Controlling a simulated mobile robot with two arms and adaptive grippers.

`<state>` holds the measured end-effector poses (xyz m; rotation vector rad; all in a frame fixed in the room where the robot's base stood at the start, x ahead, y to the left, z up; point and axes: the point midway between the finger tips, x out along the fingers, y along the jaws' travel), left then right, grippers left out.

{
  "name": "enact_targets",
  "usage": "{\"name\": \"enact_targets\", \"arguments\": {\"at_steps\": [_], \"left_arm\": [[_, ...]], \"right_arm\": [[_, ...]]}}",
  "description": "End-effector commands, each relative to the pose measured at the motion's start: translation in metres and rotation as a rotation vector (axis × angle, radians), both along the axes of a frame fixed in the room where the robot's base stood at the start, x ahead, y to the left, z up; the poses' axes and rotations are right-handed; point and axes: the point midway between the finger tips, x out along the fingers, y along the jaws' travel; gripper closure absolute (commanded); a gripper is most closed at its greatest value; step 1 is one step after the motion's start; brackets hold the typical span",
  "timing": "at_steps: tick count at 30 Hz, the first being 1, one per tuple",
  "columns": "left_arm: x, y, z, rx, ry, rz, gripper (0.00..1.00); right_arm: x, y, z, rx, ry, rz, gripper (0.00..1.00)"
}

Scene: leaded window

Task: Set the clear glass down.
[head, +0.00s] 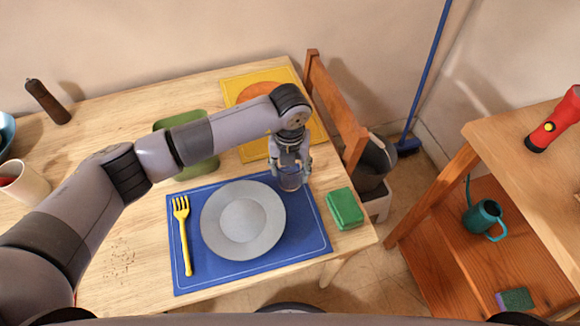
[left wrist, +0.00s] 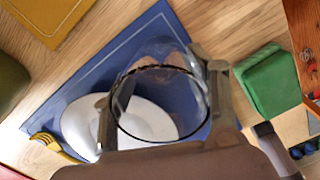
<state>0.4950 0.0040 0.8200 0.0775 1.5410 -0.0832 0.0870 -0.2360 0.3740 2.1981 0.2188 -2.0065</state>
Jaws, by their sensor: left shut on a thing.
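The clear glass (head: 290,181) is in my left gripper (head: 291,168), over the upper right part of the blue placemat (head: 310,240). In the left wrist view the clear glass (left wrist: 160,100) fills the space between the two fingers of my left gripper (left wrist: 163,105); its round dark rim faces the camera. The fingers are shut on its sides. I cannot tell whether its base touches the mat. The grey plate (head: 243,220) lies beside it to the lower left, with a yellow fork (head: 183,235) at the plate's left. My right gripper is not in view.
A green folded cloth or sponge (head: 345,208) lies right of the mat near the table edge. A yellow placemat (head: 252,150) and a green dish (head: 185,145) lie farther back. A wooden chair (head: 335,105) stands at the table's right side. A pepper mill (head: 47,101) and a cup (head: 22,185) stand at left.

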Motion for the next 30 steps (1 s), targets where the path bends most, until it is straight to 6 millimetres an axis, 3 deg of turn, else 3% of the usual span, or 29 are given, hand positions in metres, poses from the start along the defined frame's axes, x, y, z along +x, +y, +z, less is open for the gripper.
{"name": "enact_targets", "arguments": {"at_steps": [5, 6, 14, 24, 30], "left_arm": [[0.000, 0.000, -0.004, 0.000, 0.000, 0.000, 0.82], [0.000, 0.000, -0.003, 0.000, 0.000, 0.000, 0.45], [0.000, 0.000, -0.002, 0.000, 0.000, 0.000, 0.28], [0.000, 0.000, 0.000, 0.000, 0.000, 0.000, 0.27], [0.000, 0.000, 0.021, -0.001, -0.004, -0.001, 0.27]], "right_arm": [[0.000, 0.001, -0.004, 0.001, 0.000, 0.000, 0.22], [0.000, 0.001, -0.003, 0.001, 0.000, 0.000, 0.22], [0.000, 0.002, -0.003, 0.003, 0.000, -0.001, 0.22], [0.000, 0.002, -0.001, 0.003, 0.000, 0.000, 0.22], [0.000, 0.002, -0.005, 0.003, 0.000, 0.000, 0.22]]}}
